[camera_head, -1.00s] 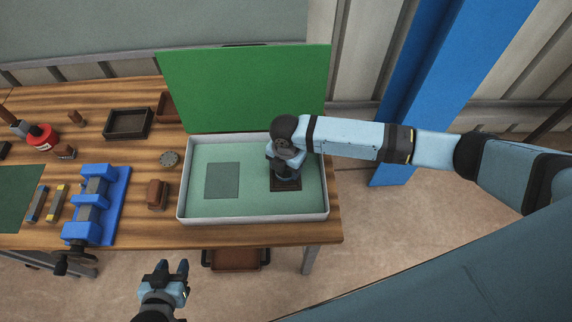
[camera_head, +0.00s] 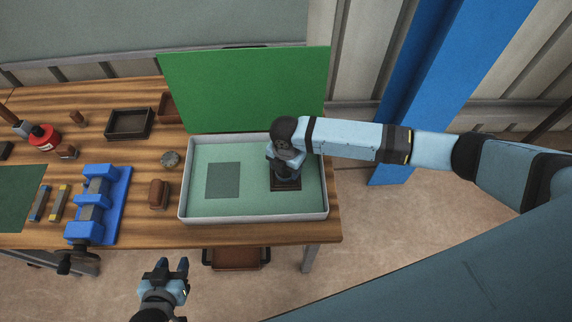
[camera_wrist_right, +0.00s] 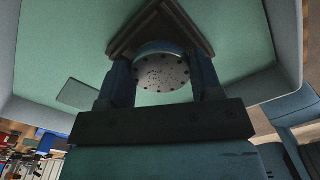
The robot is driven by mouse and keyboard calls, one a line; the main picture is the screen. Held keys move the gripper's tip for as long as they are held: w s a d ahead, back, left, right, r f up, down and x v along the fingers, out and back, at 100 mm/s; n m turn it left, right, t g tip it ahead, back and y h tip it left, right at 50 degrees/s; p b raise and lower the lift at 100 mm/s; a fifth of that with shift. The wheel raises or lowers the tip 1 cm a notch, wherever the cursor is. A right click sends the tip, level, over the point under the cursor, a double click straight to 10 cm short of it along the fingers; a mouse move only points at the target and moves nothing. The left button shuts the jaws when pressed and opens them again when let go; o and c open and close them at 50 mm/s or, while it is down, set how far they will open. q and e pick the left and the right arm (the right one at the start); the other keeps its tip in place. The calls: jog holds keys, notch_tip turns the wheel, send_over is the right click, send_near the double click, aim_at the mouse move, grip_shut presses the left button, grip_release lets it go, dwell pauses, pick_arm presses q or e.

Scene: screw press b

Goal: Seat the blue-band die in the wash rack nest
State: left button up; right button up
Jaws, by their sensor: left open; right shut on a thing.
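The wash rack is a pale tray (camera_head: 210,213) with a green floor at the right end of the bench. A dark square nest (camera_head: 286,187) sits on its right side. It shows in the right wrist view (camera_wrist_right: 122,48) behind the die. My right gripper (camera_wrist_right: 162,80) points down over the nest, shut on a round grey die (camera_wrist_right: 162,72) with small holes in its face. A bluish edge shows around the die. Whether it touches the nest's bottom cannot be told; the arm hides it in the head view. My left gripper (camera_head: 173,268) is open and empty in front of the bench.
A darker flat square (camera_head: 223,180) lies on the tray floor to the left. A green panel (camera_head: 250,90) stands behind the tray.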

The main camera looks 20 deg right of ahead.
jog(key=shift+f, duration=0.5)
jog(key=shift+r, duration=0.1)
jog(key=shift+p, duration=0.35)
dwell(0.3)
dwell(0.6)
